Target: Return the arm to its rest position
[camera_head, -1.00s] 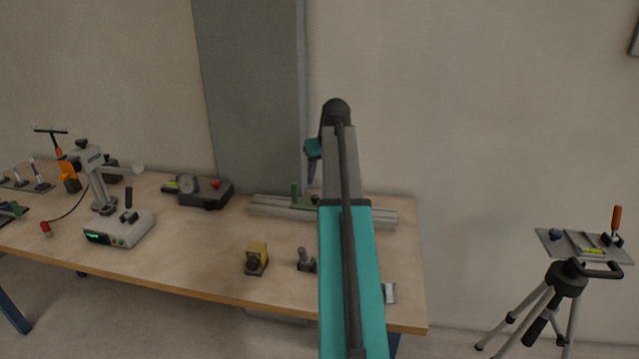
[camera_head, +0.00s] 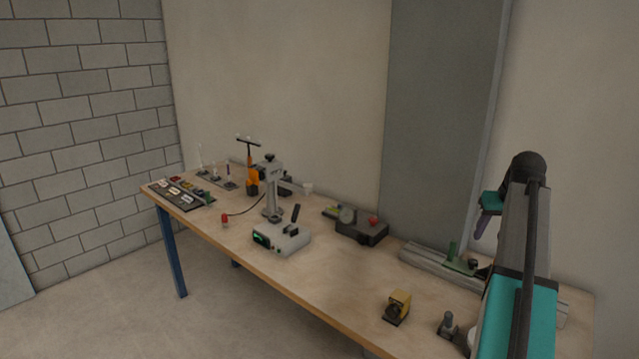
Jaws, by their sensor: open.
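My arm (camera_head: 519,280) reaches up along the right side of the view, with its teal link nearest and a dark joint at the top. My gripper (camera_head: 481,234) shows small at the left of the arm's far end, below a teal part, and points down. It is open, partly hidden behind the arm, and I see nothing held in it. It is in front of the wall, above the right part of the workbench.
The workbench (camera_head: 290,292) carries a grey instrument (camera_head: 283,238) with a stand, a dark box (camera_head: 361,231), a yellow block (camera_head: 397,306), a small grey post (camera_head: 447,325) and a metal rail (camera_head: 432,264) near the arm. A grey pillar (camera_head: 440,110) stands behind. Floor at lower left is clear.

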